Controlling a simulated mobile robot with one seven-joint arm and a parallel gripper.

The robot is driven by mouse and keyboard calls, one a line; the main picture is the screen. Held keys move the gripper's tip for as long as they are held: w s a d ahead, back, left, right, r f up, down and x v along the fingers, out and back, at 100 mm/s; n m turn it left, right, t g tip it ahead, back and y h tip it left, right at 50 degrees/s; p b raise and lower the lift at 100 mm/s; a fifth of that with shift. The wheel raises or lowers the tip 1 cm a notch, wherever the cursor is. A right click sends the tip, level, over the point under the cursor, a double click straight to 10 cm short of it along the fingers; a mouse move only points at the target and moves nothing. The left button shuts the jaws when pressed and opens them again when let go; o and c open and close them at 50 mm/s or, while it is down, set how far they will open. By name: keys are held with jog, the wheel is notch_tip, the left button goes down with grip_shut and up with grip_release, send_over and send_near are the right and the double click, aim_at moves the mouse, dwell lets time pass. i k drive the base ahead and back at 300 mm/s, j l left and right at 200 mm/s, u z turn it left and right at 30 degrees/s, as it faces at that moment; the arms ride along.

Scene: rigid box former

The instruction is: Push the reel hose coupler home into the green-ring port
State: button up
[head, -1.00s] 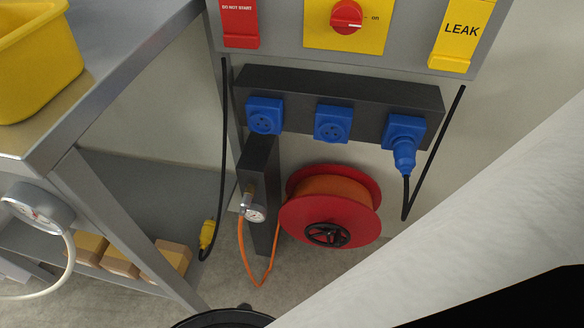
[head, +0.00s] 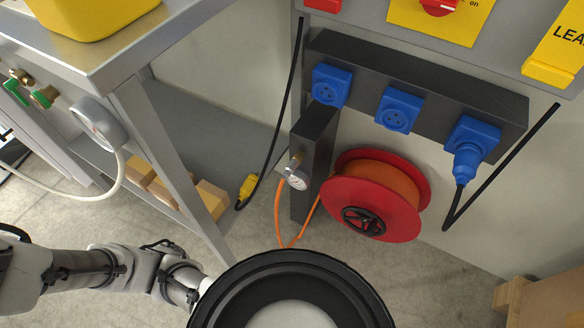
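The red hose reel (head: 405,220) with its orange hose stands below the blue sockets. I cannot tell whether this fitting is the coupler. A brass fitting with a green ring (head: 44,97) sits at the far left under the bench, apart from the reel; it may be the green-ring port. My arm reaches in from the lower left, and its end is hidden behind a black round part of my body. My gripper is not visible.
The steel bench (head: 150,50) with a yellow bin (head: 95,12) is at upper left. A wooden crate (head: 545,303) stands at lower right. A black cable (head: 270,145) hangs beside the post.

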aim_at(291, 168)
jog(key=k+j+u, duration=0.2)
jog(key=k+j, duration=0.2)
jog(key=j, duration=0.2)
jog(key=k+j+u, duration=0.25)
jog(key=j, duration=0.4)
jog(key=k+j+u, duration=0.1)
jog(key=k+j, duration=0.15)
jog(key=k+j+u, duration=0.1)
jog(key=j, duration=0.35)
jog(key=k, duration=0.05)
